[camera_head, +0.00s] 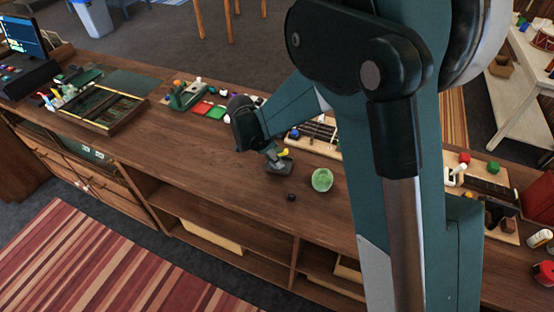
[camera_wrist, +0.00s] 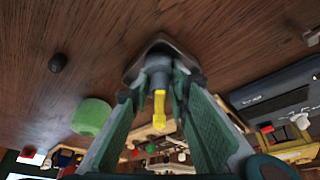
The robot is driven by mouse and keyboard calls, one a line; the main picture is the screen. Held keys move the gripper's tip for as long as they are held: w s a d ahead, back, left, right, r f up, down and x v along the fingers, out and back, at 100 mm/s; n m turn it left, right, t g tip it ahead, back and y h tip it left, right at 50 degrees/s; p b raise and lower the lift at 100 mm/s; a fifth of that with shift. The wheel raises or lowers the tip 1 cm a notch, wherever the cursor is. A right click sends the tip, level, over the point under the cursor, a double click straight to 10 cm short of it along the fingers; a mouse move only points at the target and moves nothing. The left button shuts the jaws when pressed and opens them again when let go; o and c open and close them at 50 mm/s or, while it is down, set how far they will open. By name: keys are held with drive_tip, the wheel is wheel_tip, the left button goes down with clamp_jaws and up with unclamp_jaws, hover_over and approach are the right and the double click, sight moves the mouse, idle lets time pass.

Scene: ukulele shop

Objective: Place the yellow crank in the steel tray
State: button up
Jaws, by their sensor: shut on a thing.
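The yellow crank (camera_wrist: 160,105) is between my gripper's fingers in the wrist view, with a grey round part behind it. My gripper (camera_head: 275,155), also in the wrist view (camera_wrist: 157,92), is shut on the crank. A small dark grey, tray-like piece (camera_head: 287,168) is on the counter right under the crank; it looks like the steel tray and shows in the wrist view (camera_wrist: 135,66). The fingers hide part of it. I cannot tell whether the crank touches it.
A green round thing (camera_head: 322,180) and a small black knob (camera_head: 291,197) stand close by on the wooden counter (camera_head: 200,155). A wooden divided case (camera_head: 105,108) is at left. Instrument necks and small parts line the back edge. The counter left of my gripper is clear.

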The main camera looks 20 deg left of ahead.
drive_tip(key=shift+f, duration=0.15)
drive_tip(key=o, duration=0.5)
drive_tip(key=v, duration=1.2)
drive_tip(key=shift+r, duration=0.2)
idle(0.5)
drive_tip(key=shift+d, duration=0.1)
